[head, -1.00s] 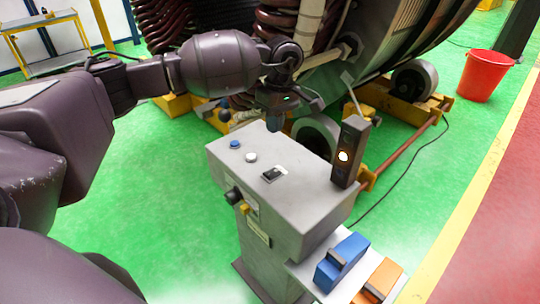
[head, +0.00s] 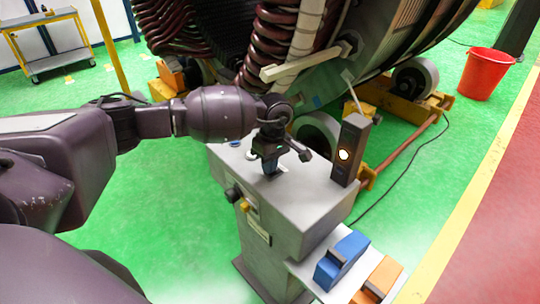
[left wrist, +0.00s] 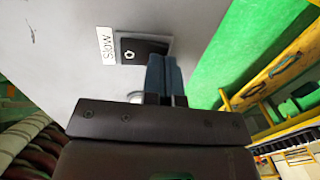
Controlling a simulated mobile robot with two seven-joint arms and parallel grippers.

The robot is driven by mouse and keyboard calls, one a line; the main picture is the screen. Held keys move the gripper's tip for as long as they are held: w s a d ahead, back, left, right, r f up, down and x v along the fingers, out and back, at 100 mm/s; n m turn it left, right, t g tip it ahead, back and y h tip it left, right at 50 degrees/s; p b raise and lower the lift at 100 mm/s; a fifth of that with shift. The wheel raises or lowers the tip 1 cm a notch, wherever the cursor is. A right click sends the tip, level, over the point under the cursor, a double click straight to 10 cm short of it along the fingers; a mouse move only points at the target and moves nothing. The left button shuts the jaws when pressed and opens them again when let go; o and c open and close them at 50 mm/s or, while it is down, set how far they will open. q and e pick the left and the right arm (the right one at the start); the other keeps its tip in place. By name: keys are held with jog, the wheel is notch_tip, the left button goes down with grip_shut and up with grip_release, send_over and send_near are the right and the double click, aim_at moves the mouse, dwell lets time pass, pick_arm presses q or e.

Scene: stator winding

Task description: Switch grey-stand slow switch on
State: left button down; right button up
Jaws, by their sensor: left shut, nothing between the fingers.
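The grey stand (head: 308,205) is in the middle of the head view, its top tilted toward me. The slow switch (left wrist: 142,50) is a black rocker with a white ring mark in a pale frame, beside a "Slow" label (left wrist: 106,46) in the left wrist view. My left gripper (head: 270,170) is over the stand top and hides the switch in the head view. In the left wrist view its blue-grey fingertips (left wrist: 164,62) are shut, with nothing between them, at the rocker's lower right edge. I cannot tell whether they touch it. My right gripper is not in view.
A dark upright box with a lit lamp (head: 345,153) stands on the stand's right end. Blue (head: 340,258) and orange (head: 378,280) items sit on a side shelf. The large wound stator (head: 350,40) is behind. A red bucket (head: 486,74) stands at right.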

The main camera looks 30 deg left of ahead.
pick_arm(q)
jog(key=shift+f, duration=0.15)
jog(key=shift+s+a+f+t, duration=0.1)
jog(key=shift+s+f+t, duration=0.05)
jog(key=shift+f+t, duration=0.15)
jog(key=shift+r, duration=0.1)
jog(key=shift+w, duration=0.2)
jog(key=shift+w+d+b, duration=0.2)
jog(key=shift+w+b, duration=0.1)
jog(key=shift+w, duration=0.05)
jog(key=shift+w+d+r, duration=0.1)
jog(key=shift+w+r, duration=0.15)
dwell(0.4)
